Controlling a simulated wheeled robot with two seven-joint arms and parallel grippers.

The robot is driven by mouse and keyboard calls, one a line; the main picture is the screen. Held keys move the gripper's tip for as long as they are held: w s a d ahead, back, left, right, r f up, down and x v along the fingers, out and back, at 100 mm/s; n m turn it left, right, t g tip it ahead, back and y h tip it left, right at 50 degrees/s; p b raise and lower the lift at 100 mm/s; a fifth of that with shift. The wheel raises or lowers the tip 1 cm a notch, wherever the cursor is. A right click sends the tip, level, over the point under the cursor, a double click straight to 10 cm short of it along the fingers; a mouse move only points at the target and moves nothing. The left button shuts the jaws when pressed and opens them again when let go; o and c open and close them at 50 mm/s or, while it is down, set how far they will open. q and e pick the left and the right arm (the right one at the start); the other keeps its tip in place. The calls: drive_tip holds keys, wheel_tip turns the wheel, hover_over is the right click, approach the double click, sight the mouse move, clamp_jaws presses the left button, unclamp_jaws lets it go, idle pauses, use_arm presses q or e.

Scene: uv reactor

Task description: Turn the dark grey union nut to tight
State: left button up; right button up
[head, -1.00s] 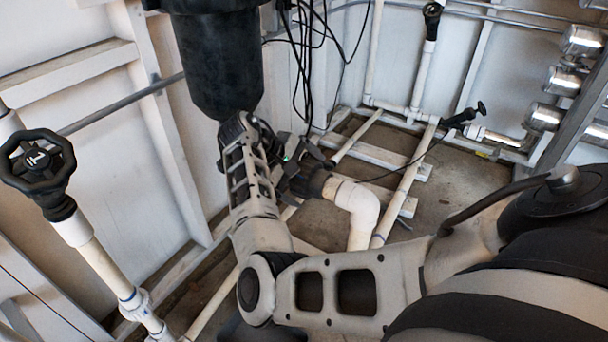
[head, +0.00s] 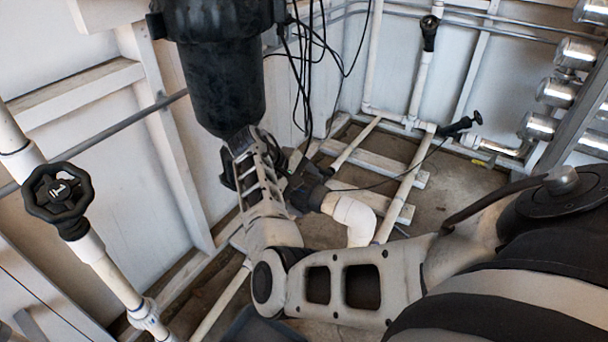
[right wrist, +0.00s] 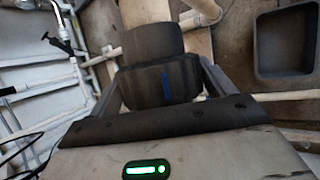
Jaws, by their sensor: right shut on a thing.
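The dark grey union nut (right wrist: 150,92) shows in the right wrist view as a ribbed ring with a blue mark on its side. My right gripper (right wrist: 161,80) is shut on it, with one finger on each side. A smooth dark grey cylinder (right wrist: 152,42) stands just beyond the nut. In the head view my right gripper (head: 300,182) is at the dark end of a white pipe elbow (head: 352,212), under the black housing. The nut is mostly hidden there by the gripper and wrist. I cannot tell how tight it is. My left gripper is not in view.
A large black housing (head: 215,85) hangs above my right wrist. A black handwheel valve (head: 58,195) stands at the left. Black cables (head: 305,85) hang behind the gripper. White pipes cross the floor. An empty dark bin (right wrist: 286,47) shows in the right wrist view.

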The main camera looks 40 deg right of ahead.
drive_tip(key=y+p, duration=0.1)
drive_tip(key=p, duration=0.1)
drive_tip(key=r+y+p, duration=0.1)
drive_tip(key=p, duration=0.1)
drive_tip(key=shift+d+p, duration=0.15)
drive_tip(key=shift+p, duration=0.25)
drive_tip(key=shift+d+f+n+g+y+p, duration=0.1)
drive_tip(key=shift+f+n+g+y+p, duration=0.15)
drive_tip(key=shift+g+y+p, duration=0.3)
drive_tip(key=shift+f+y, duration=0.15)
drive_tip(key=shift+y, duration=0.3)
drive_tip(key=shift+f+n+y+b, duration=0.15)
drive_tip(key=shift+n+y+b, duration=0.2)
drive_tip(key=shift+y, duration=0.25)
drive_tip(key=shift+w+g+y+b, duration=0.1)
drive_tip(key=shift+g+y+b, duration=0.25)
drive_tip(key=shift+y+b, duration=0.45)
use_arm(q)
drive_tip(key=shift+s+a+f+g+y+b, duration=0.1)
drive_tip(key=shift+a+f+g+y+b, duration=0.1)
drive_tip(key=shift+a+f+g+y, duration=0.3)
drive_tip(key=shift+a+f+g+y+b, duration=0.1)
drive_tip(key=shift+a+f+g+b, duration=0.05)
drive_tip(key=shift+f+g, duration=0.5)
use_arm(e)
drive_tip(key=shift+y, duration=0.4)
